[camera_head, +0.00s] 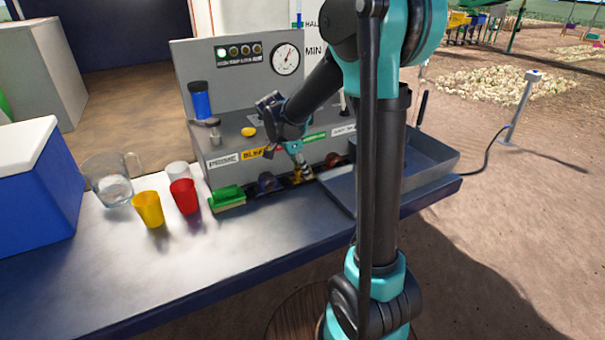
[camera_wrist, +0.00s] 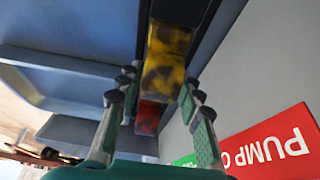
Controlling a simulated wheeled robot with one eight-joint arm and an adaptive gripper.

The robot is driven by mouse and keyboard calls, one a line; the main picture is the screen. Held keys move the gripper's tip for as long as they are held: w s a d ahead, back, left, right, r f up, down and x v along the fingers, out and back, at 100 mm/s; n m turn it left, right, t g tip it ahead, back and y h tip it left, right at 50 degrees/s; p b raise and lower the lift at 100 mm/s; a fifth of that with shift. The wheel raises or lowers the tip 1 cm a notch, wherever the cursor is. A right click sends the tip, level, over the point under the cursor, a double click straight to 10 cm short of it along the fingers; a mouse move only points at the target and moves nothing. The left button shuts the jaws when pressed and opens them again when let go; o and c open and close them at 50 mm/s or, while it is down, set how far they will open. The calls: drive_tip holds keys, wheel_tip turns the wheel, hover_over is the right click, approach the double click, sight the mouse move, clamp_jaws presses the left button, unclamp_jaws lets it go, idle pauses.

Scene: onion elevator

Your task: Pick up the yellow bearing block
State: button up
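The yellow bearing block (camera_wrist: 166,62), with dark patches, sits in a dark slot along the front of the grey console. In the wrist view it lies just beyond and between my fingertips. In the head view it is a small yellow patch (camera_head: 302,174) below my gripper (camera_head: 295,160), which partly covers it. In the wrist view my gripper (camera_wrist: 158,88) is open, its fingers apart on either side. I cannot tell whether any finger touches the block.
A red block (camera_wrist: 148,118) is close to the yellow one. A blue block (camera_head: 267,182) is left of it, beside a green sponge (camera_head: 227,198). A grey tray (camera_head: 432,160) is at right. Red (camera_head: 184,196) and yellow (camera_head: 149,208) cups stand left.

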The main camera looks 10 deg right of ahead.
clamp_jaws()
drive_tip(key=shift+r, duration=0.15)
